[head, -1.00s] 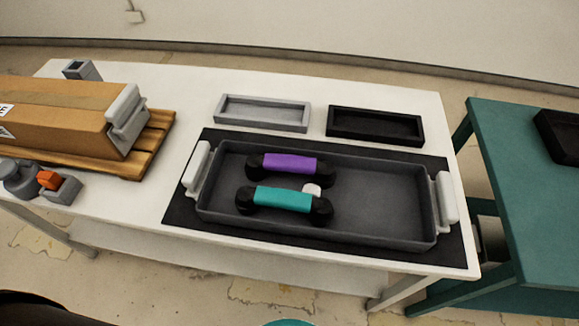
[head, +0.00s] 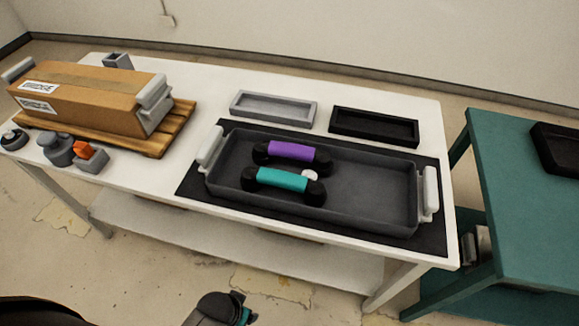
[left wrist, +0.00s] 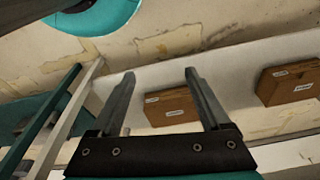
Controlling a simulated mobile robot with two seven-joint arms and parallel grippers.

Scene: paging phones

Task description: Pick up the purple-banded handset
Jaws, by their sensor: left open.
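The purple-banded handset (head: 292,151) has dark rounded ends and lies in the left part of a dark grey tray (head: 370,219) in the head view. A teal-banded handset (head: 283,180) lies just in front of it, nearly parallel. Neither handset is held. My left gripper (left wrist: 160,74) is open and empty in the left wrist view, with nothing between its fingers but background. No handset shows in that view. A dark and teal part of one of my arms shows at the bottom of the head view. My right gripper is not identifiable.
The tray has two light handles and rests on a black mat (head: 441,240). Behind it are a grey shallow tray (head: 273,121) and a black one (head: 373,139). A labelled carton (head: 95,95) sits on a pallet (head: 165,140) at left. A teal table (head: 525,220) stands right.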

